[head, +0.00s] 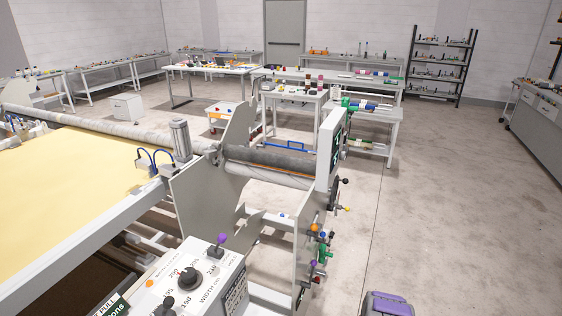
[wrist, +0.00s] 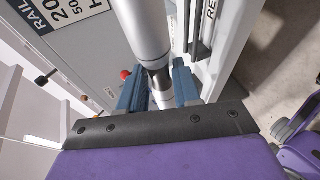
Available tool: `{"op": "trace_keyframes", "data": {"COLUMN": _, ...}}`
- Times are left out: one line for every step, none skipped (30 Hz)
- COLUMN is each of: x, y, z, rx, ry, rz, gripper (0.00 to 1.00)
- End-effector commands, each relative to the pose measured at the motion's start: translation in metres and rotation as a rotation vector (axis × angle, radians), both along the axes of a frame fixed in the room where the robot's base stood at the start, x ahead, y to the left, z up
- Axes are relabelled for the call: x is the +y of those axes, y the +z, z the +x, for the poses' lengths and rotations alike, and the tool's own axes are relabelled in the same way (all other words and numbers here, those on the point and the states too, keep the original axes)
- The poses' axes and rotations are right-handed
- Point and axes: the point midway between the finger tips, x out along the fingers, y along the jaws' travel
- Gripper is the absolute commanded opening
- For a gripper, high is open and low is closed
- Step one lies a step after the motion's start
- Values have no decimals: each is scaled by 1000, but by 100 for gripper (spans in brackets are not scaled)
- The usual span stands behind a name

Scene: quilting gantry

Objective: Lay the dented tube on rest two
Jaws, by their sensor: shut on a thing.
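In the wrist view my gripper (wrist: 160,92) has two blue fingers. They are closed on the dark, narrow part of a smooth light-grey tube (wrist: 143,28). The wide part of the tube runs up out of the top of the picture, and a silver end shows between the fingers. No dent shows on its visible side, and part of the tube is hidden by the fingers. My gripper and this tube cannot be made out in the head view. Rest two cannot be picked out for certain.
In the wrist view a grey plate with a RAIL label (wrist: 62,12) stands left of the tube, and a pale post with a partly cut label (wrist: 208,22) stands right. The head view shows the gantry's dark roller (head: 272,160), a knobbed control panel (head: 195,285) and open floor at right.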

Motion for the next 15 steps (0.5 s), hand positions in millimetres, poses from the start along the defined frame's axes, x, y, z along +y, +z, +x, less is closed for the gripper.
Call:
{"op": "trace_keyframes", "data": {"x": -3, "y": 11, "z": 13, "rx": -4, "ry": -24, "rz": -1, "gripper": 0}}
{"op": "trace_keyframes", "data": {"x": -4, "y": 17, "z": 20, "rx": -4, "ry": -41, "rz": -1, "gripper": 0}}
{"op": "trace_keyframes", "data": {"x": -6, "y": 27, "z": 31, "rx": -5, "ry": -66, "rz": 0, "gripper": 0}}
{"op": "trace_keyframes", "data": {"x": -8, "y": 36, "z": 40, "rx": -6, "ry": -86, "rz": 0, "gripper": 0}}
{"op": "trace_keyframes", "data": {"x": -11, "y": 45, "z": 49, "rx": -8, "ry": -108, "rz": 0, "gripper": 0}}
{"op": "trace_keyframes", "data": {"x": -13, "y": 57, "z": 60, "rx": -8, "ry": -137, "rz": -1, "gripper": 0}}
{"op": "trace_keyframes", "data": {"x": -15, "y": 66, "z": 68, "rx": -7, "ry": -158, "rz": 0, "gripper": 0}}
{"op": "trace_keyframes", "data": {"x": -18, "y": 75, "z": 76, "rx": -8, "ry": -179, "rz": 0, "gripper": 0}}
{"op": "trace_keyframes", "data": {"x": -20, "y": 87, "z": 86, "rx": -7, "ry": -207, "rz": 1, "gripper": 0}}
{"op": "trace_keyframes", "data": {"x": -22, "y": 95, "z": 92, "rx": -6, "ry": -227, "rz": 3, "gripper": 0}}
{"op": "trace_keyframes", "data": {"x": -24, "y": 104, "z": 98, "rx": -5, "ry": -248, "rz": 3, "gripper": 0}}
{"op": "trace_keyframes", "data": {"x": -28, "y": 116, "z": 106, "rx": -5, "ry": -274, "rz": 2, "gripper": 0}}
{"op": "trace_keyframes", "data": {"x": -30, "y": 125, "z": 113, "rx": -7, "ry": -295, "rz": 2, "gripper": 0}}
{"op": "trace_keyframes", "data": {"x": -32, "y": 133, "z": 118, "rx": -7, "ry": -314, "rz": 1, "gripper": 0}}
{"op": "trace_keyframes", "data": {"x": -35, "y": 144, "z": 125, "rx": -6, "ry": -341, "rz": 0, "gripper": 0}}
